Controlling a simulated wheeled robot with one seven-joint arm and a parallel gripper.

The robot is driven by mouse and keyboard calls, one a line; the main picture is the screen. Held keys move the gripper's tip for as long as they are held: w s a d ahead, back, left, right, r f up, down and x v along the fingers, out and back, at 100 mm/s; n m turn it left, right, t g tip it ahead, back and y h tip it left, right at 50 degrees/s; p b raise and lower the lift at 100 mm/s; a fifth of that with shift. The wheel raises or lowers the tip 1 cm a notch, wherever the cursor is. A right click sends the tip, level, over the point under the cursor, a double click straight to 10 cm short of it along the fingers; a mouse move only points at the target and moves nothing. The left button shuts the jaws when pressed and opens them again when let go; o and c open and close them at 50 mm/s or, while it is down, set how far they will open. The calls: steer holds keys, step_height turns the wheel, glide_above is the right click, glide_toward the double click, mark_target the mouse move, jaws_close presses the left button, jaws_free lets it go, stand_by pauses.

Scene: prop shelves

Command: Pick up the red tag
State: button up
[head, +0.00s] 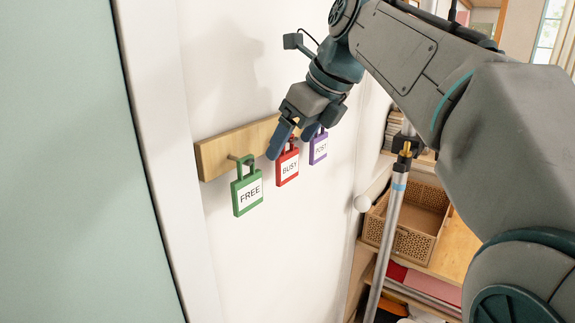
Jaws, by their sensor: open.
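The red tag (287,167), marked BUSY, hangs in the middle of a wooden rail (214,156) on the white wall. My gripper (294,142) is open at the top of the red tag, with one blue finger to the left of its upper part and the other to the right. The fingers partly cover the tag's loop and its peg. Whether either finger touches the tag I cannot tell.
A green tag (247,193) marked FREE hangs to the left, and a purple tag (318,149) hangs close on the right. A metal pole (389,235) and a shelf with a woven basket (405,225) stand further right. A white door frame (160,130) is at left.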

mark_target(288, 152)
steer(key=x, duration=0.4)
steer(key=shift+w+d+f, duration=0.15)
steer(key=shift+w+f, duration=0.1)
steer(key=shift+f, duration=0.05)
steer(key=c, duration=1)
steer(key=shift+c, duration=0.2)
steer(key=shift+r, duration=0.15)
